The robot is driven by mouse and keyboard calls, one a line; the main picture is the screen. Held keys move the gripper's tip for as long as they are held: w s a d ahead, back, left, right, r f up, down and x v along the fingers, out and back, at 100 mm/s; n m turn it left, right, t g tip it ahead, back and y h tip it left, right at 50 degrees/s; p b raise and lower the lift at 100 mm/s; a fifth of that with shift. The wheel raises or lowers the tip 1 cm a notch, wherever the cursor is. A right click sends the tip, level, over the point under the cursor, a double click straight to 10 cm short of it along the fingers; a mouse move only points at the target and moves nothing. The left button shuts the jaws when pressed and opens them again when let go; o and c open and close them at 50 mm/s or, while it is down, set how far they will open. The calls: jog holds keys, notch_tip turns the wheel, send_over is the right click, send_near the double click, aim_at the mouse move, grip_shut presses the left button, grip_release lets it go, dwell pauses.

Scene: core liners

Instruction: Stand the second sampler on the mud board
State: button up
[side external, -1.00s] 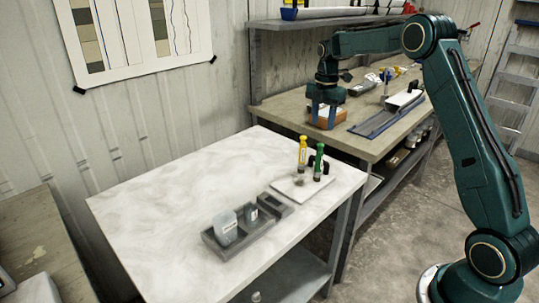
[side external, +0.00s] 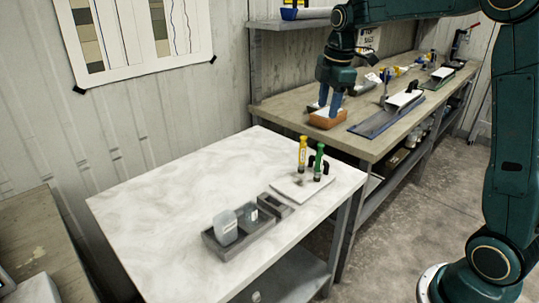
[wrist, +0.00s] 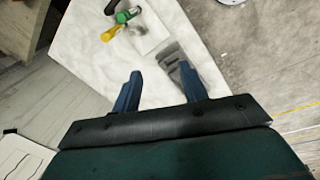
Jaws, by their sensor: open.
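A yellow-topped sampler (side external: 302,150) and a green-topped sampler (side external: 319,160) stand upright, side by side, on a white board (side external: 287,188) at the right end of the marbled table. In the wrist view the yellow one (wrist: 110,34), the green one (wrist: 124,16) and the board (wrist: 150,38) lie beyond my fingertips. My gripper (side external: 330,104) is open and empty, pointing down and held high.
A grey tray (side external: 262,236) with a clear tub (side external: 225,228) and a small jar (side external: 251,214) sits on the marbled table (side external: 160,205) near its front edge. The left of that table is clear.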

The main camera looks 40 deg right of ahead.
jog(key=s+a+r+m+t, duration=0.1)
jog(key=s+a+r+m, duration=0.2)
jog(key=s, duration=0.4)
jog(key=s+a+r+m+t, duration=0.1)
jog(key=s+a+m, duration=0.2)
jog(key=s+a, duration=0.3)
jog(key=s+a+f+m+t, duration=0.1)
jog(key=s+a+f+m, duration=0.1)
jog(key=s, duration=0.4)
jog(key=s+a+f+m+t, duration=0.1)
jog(key=s+a+f+m, duration=0.1)
jog(key=s+m, duration=0.2)
jog(key=shift+s+f+m, duration=0.15)
jog(key=shift+s+m, duration=0.15)
jog(key=shift+s, duration=1)
